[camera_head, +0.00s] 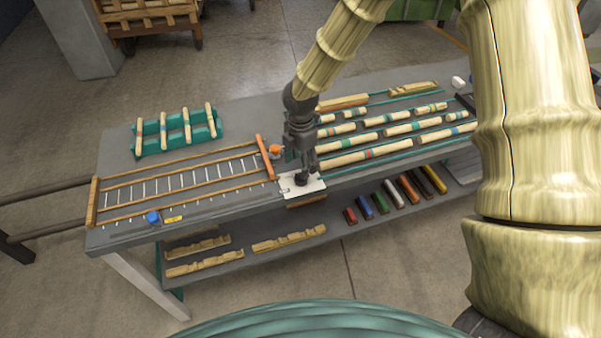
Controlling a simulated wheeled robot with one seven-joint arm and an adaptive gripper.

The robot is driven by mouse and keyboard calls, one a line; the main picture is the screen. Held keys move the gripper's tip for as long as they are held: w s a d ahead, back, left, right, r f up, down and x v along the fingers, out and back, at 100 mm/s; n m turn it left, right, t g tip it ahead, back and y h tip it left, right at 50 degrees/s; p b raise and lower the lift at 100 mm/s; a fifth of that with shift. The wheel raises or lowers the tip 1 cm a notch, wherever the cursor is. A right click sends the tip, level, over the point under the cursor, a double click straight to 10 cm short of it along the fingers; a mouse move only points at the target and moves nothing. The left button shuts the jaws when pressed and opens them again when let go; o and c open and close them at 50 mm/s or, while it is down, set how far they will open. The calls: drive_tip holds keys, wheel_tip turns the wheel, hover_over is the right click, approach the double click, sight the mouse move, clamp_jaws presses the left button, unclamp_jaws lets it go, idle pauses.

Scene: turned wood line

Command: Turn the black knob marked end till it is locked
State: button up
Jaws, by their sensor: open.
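A black knob (301,179) sits on a white plate (312,187) at the front edge of the workbench, near the middle. My gripper (301,163) points down just above the knob, with its jaws open. It looks close to the knob, but I cannot tell whether the fingers touch it. The gripper hides part of the plate's back. Any marking on the knob is too small to read, and its turn angle is unclear.
An orange knob (275,149) stands close left of my gripper, by a wooden crossbar (265,157). A blue knob (153,217) is at the front left. Turned wood pieces (366,154) lie in rows at right. A green rack (150,146) stands at back left.

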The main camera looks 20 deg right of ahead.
drive_tip(key=shift+s+f+p, duration=0.1)
drive_tip(key=shift+f+p, duration=0.6)
drive_tip(key=shift+f, duration=2.3)
drive_tip(key=c, duration=1)
